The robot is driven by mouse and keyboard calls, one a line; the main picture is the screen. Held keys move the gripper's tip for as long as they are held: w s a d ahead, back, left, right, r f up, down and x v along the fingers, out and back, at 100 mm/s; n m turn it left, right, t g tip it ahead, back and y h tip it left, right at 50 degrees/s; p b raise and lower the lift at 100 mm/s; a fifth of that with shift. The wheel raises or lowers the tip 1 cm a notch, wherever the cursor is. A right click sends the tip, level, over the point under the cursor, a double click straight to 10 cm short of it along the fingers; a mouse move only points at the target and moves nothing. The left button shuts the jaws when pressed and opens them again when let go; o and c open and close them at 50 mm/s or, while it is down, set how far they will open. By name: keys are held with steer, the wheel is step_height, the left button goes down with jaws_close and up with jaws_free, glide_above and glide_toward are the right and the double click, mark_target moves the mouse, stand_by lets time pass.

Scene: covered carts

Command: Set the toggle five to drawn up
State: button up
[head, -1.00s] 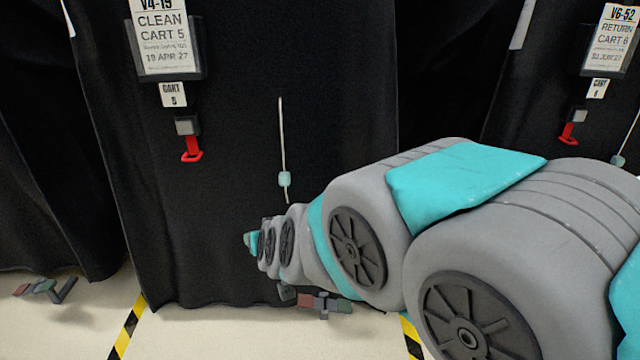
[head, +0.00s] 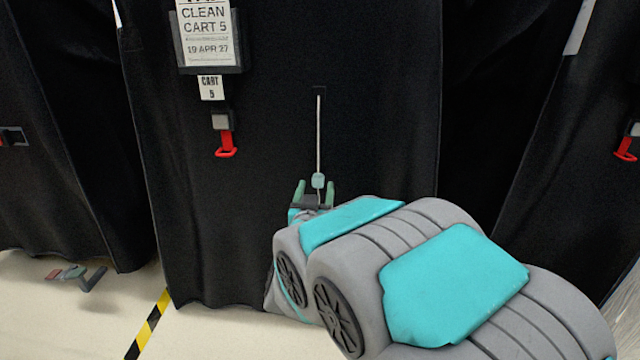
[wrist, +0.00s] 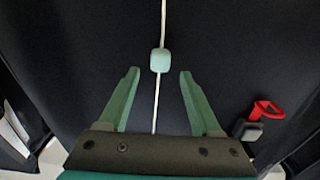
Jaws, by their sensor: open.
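The toggle of cart five is a small pale teal bead (head: 318,181) on a white cord (head: 318,135) that hangs down the black cover (head: 385,100). The bead sits near the low end of the cord. In the wrist view the bead (wrist: 160,60) lies just beyond the fingertips, centred between them, with the cord running down between the fingers. My gripper (head: 315,188) is open and empty, its green fingers pointing up on either side of the cord in the head view. The fingers (wrist: 159,72) do not touch the bead in the wrist view.
A sign reading Clean Cart 5 (head: 207,35) hangs at upper left, with a Cart 5 tag (head: 211,88) and a red pull (head: 226,146) below. Black-covered carts stand on both sides. A pedal (head: 77,274) shows at lower left above the pale floor.

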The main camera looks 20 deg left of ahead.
mark_target(317, 181)
steer(key=shift+x, duration=1.85)
steer(key=shift+f, duration=0.1)
steer(key=shift+c, duration=0.3)
jaws_close()
